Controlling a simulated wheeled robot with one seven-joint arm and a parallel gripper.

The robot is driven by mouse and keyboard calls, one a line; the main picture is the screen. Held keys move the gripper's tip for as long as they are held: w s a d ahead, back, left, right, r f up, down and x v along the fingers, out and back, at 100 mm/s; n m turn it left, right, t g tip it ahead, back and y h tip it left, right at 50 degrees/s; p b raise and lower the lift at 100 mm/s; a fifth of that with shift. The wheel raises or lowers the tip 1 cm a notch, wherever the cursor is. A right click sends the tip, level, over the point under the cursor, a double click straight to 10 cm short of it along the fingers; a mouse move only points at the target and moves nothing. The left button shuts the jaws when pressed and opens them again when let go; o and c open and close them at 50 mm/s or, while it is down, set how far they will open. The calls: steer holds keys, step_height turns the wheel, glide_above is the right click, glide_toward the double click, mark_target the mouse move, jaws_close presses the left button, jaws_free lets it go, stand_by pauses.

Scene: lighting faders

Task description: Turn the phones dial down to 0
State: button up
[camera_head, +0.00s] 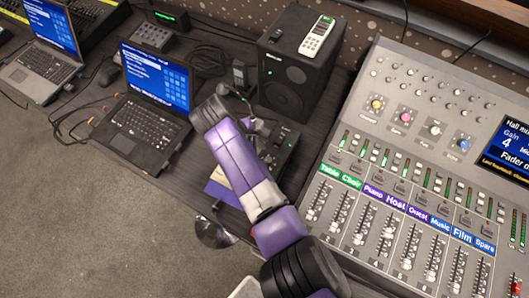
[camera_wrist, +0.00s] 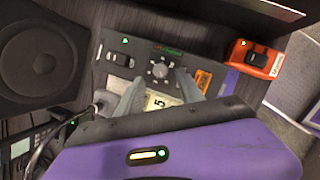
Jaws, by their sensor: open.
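A small black box (camera_head: 285,147) sits on the dark table right of the nearer laptop, below the speaker. In the wrist view the box top (camera_wrist: 140,50) carries a round grey dial (camera_wrist: 158,71) with light marks around it. The small lettering above it is too blurred to read. A pale card or window with a dark figure, perhaps 5 or 15, lies just below the dial. My gripper (camera_wrist: 160,80) is open, one finger on each side of the dial's lower part; I cannot tell whether they touch it. In the head view my gripper (camera_head: 256,126) is over the box, hiding part of it.
A black switch (camera_wrist: 120,59) is left of the dial. A red switch box (camera_wrist: 252,58) stands to the right. A speaker (camera_head: 290,75) with a white handset (camera_head: 317,37) on top stands behind. A laptop (camera_head: 150,100) is left, a mixing console (camera_head: 400,170) right.

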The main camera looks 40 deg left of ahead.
steer(key=shift+v, duration=1.9)
